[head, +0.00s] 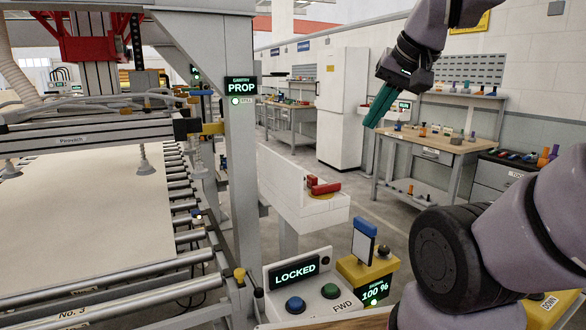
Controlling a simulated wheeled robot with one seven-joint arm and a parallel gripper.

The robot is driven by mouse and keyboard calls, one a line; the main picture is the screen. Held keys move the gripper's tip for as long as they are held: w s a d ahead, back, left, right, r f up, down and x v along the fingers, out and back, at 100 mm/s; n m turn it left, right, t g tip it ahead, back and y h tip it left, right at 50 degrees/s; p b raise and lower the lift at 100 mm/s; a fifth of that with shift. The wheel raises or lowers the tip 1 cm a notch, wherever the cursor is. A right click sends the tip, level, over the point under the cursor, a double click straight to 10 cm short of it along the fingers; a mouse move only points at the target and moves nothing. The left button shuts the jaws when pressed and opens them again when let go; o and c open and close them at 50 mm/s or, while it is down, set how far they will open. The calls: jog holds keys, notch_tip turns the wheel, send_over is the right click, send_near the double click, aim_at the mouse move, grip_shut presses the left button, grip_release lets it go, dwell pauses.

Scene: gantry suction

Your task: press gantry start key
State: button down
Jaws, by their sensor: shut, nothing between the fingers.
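The control box (310,301) stands at the bottom middle of the head view, with a display (295,272) reading "LOCKED". It carries a blue button (295,304) and a green button (330,291), with the label "FWD" near the green one. Which button is the start key I cannot tell. The gantry (205,50) fills the left, with suction cups (143,165) above a pale sheet (85,210). A sign on its post (242,87) reads "PROP". My gripper (371,122), with teal fingers, is shut and empty, high above and to the right of the control box.
A yellow unit (368,275) with a "100 %" display and an upright blue-framed panel stands right of the control box. A white bench with a red handle (323,187) is behind. A workbench (440,142) and white cabinet (341,105) stand further back. Open floor lies between.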

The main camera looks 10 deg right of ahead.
jog(key=w+f+n+h, duration=0.2)
jog(key=w+n, duration=0.2)
jog(key=w, duration=1.9)
jog(key=w+a+f+n+y, duration=0.1)
jog(key=w+f, duration=0.6)
jog(key=w, duration=0.4)
jog(key=w+a+f+n+y, duration=0.1)
jog(key=w+f+n+y, duration=0.1)
jog(key=w+f, duration=0.5)
jog(key=w, duration=0.4)
jog(key=shift+w+a+n, duration=0.15)
jog(key=shift+a+n, duration=0.15)
jog(key=shift+f, duration=0.15)
